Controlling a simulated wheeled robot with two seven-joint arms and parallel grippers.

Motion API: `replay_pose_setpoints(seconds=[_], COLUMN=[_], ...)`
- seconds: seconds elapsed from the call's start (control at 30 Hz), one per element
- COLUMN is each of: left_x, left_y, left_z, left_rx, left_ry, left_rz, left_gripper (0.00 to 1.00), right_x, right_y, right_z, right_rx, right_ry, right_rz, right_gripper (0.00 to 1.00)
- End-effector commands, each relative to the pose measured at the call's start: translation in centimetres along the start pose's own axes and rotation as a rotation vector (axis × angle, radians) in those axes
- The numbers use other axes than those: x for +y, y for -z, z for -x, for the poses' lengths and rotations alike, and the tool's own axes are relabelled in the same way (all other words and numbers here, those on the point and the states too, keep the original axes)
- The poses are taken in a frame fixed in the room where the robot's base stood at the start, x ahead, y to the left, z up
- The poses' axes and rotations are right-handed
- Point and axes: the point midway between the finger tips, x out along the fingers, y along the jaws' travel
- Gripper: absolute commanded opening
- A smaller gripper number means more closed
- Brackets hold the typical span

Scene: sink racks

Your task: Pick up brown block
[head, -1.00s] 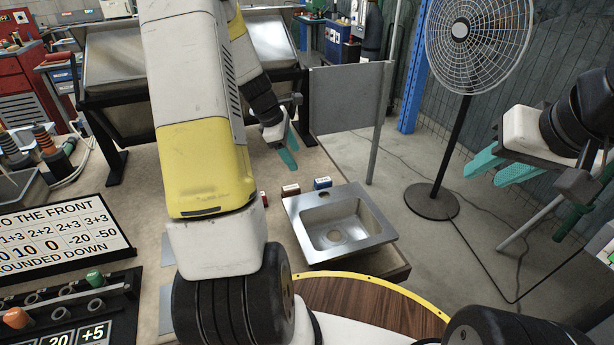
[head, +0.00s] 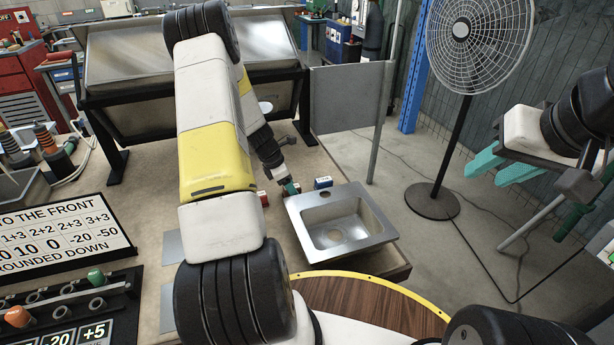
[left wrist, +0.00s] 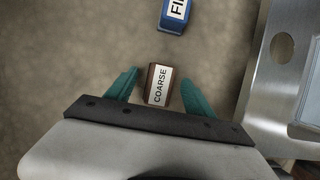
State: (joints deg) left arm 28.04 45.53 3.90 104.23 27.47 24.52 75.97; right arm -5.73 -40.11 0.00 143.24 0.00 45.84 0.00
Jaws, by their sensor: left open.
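The brown block (left wrist: 157,85) has a white label reading "COARSE" and lies on the table in the left wrist view. My left gripper (left wrist: 160,88) is open, with one teal finger on each side of the block. In the head view my left gripper (head: 290,187) is low over the table beside the sink and hides most of the block. My right gripper (head: 499,168) is open and empty at the right.
A blue block (left wrist: 174,14) with a white label lies just beyond the brown block, also seen in the head view (head: 323,183). A metal sink (head: 297,212) stands close on the right. A red block (head: 263,198) lies to the left. A grey panel (head: 347,98) stands behind.

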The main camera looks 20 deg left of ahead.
Motion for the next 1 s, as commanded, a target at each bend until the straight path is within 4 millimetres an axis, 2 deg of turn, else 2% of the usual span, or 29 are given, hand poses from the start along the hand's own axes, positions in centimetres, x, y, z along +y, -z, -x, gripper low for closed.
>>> replay_pose_setpoints(seconds=[0.27, 0.57, 0.87, 1.0], left_x=[0.0, 0.0, 0.1, 0.1], left_y=[0.0, 0.0, -0.1, -0.9], left_z=[-0.3, -0.3, 0.0, 1.8], left_rx=[0.000, 0.000, 0.000, 0.000], left_ry=[-0.001, -0.001, -0.002, -0.005], left_rz=[-0.001, -0.001, -0.002, -0.004], left_gripper=[0.60, 0.01, 0.00, 0.00], right_x=[0.0, 0.0, 0.0, 0.0], right_y=[0.0, 0.0, 0.0, 0.0], right_z=[0.0, 0.0, 0.0, 0.0], right_rx=[0.000, 0.000, 0.000, 0.000], right_ry=[0.000, 0.000, 0.000, 0.000], right_rz=[0.000, 0.000, 0.000, 0.000], right_gripper=[0.36, 0.36, 0.36, 0.36])
